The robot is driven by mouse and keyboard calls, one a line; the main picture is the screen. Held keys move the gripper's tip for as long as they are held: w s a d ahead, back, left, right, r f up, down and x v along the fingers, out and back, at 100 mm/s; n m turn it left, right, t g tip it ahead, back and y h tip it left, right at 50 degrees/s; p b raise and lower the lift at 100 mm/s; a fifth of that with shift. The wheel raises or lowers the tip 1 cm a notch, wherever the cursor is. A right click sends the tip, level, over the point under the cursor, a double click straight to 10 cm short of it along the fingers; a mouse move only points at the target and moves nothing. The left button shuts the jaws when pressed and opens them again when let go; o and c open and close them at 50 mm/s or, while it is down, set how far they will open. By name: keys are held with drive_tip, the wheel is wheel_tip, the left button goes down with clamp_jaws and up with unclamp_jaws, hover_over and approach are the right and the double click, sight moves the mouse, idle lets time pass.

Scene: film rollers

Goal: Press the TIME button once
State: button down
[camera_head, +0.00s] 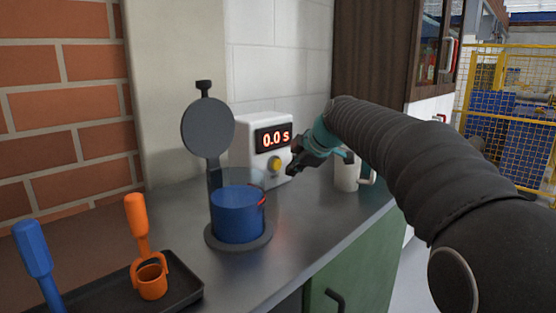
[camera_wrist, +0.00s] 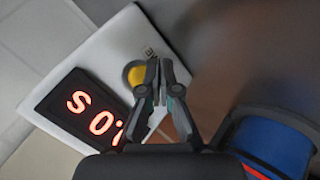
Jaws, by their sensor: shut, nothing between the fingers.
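The white timer box (camera_head: 246,139) stands against the wall at the back of the counter. In the wrist view the button (camera_wrist: 136,75) sits just left of my fingertips, beside partly hidden lettering. My gripper (camera_head: 292,169) is shut and empty, in front of the box and slightly right of the button. My gripper (camera_wrist: 160,68) overlaps the button's right edge in the wrist view; I cannot tell whether it touches.
A blue-filled clear container (camera_head: 238,215) with a raised grey lid (camera_head: 208,127) stands left of the box. A white mug (camera_head: 347,173) stands right, behind my gripper. A black tray (camera_head: 186,296) with an orange tool (camera_head: 137,222) and a blue-handled tool (camera_head: 34,247) is front left.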

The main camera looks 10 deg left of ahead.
drive_tip(key=shift+w+a, duration=0.45)
drive_tip(key=shift+a, duration=0.15)
drive_tip(key=shift+a, duration=0.1)
idle(1.1)
drive_tip(key=shift+w+a, duration=0.25)
drive_tip(key=shift+w+a+p, duration=0.3)
drive_tip(key=shift+a+p, duration=0.05)
drive_tip(key=shift+p, duration=0.05)
idle(1.0)
idle(0.3)
drive_tip(key=shift+s+d+b, duration=0.55)
drive_tip(key=shift+d+b, duration=0.1)
drive_tip(key=shift+b, duration=0.05)
